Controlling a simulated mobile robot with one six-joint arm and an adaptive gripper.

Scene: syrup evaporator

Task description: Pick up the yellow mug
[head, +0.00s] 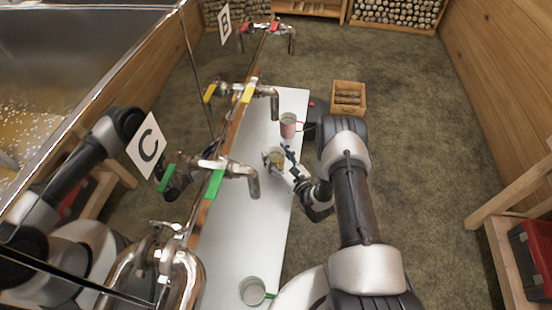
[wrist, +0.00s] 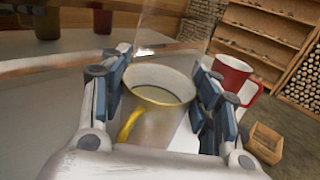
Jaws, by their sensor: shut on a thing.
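The yellow mug (wrist: 155,112) has a pale body, a yellow rim and a yellow handle. In the wrist view it sits upright between the two fingers of my gripper (wrist: 154,100), with its handle toward the camera at the left. My gripper is shut on it, one finger on each side. In the head view my gripper (head: 278,160) is around the yellow mug (head: 277,161) at the middle of the white bench (head: 232,250). The fingers partly cover the mug there. I cannot tell whether its base touches the bench.
A red-handled mug (head: 288,125) stands farther along the bench, and it is right of my gripper in the wrist view (wrist: 229,78). A green-handled mug (head: 252,291) stands at the near end. Taps with green handles (head: 214,184) and yellow handles (head: 249,91) overhang the left side. A wooden crate (head: 348,98) is beyond.

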